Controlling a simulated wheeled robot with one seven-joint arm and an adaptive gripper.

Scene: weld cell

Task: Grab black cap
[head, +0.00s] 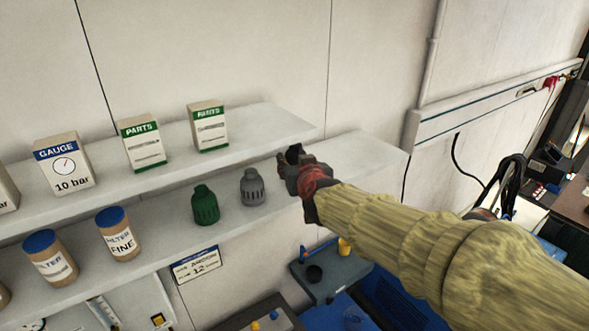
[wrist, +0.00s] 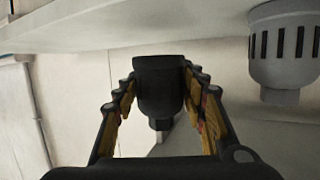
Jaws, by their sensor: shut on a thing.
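A black cap (wrist: 160,88) stands between the two fingers of my gripper (wrist: 161,80) in the wrist view, with a wide round top and a narrower lower end. The fingers touch it on both sides, so the gripper is shut on it. In the head view my gripper (head: 284,163) is at the right end of the shelves, to the right of a grey slotted cap. The black cap (head: 294,151) shows there as a small dark shape at the fingertips. My arm hides part of the shelf end.
The grey cap (head: 252,188) and a green cap (head: 205,206) stand on the lower shelf (head: 165,225). The upper shelf (head: 180,152) carries boxes and overhangs close by.

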